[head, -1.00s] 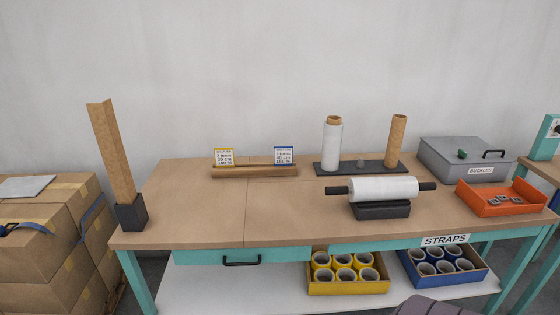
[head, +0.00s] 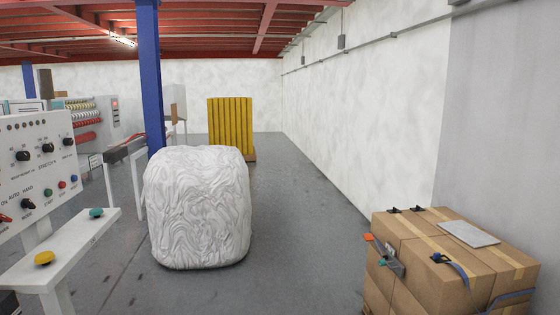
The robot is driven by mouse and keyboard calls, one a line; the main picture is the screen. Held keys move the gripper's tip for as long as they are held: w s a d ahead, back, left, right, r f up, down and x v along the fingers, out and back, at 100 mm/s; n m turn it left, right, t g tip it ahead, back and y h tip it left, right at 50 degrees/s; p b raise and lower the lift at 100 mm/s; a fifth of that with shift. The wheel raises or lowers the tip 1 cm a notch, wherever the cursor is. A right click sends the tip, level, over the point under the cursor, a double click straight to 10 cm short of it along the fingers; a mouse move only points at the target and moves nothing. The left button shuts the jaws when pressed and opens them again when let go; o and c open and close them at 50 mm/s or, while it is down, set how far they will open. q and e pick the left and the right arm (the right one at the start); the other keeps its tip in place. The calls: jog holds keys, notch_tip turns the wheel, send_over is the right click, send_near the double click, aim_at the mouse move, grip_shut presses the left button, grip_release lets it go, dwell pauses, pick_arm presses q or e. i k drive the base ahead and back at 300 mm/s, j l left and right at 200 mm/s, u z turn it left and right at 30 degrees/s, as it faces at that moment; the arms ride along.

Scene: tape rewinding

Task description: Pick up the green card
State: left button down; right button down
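I see no green card in the head view now. Neither of my grippers shows in the picture. The nearest surfaces are a stack of cardboard boxes (head: 415,268) at the lower right and a white control panel (head: 36,165) at the left. A grey flat sheet (head: 468,234) lies on top of the boxes.
A large white wrapped bale (head: 198,208) stands on the floor in the middle. A blue post (head: 150,80) and a yellow slatted panel (head: 230,128) stand behind it. Grey floor (head: 310,240) is clear between the bale and the boxes.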

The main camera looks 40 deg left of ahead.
aim_at(93, 160)
jog(key=u, duration=2.6)
jog(key=i+l+u, duration=0.25)
jog(key=u, duration=0.2)
jog(key=i+l+u, duration=0.45)
jog(key=k+j, duration=0.1)
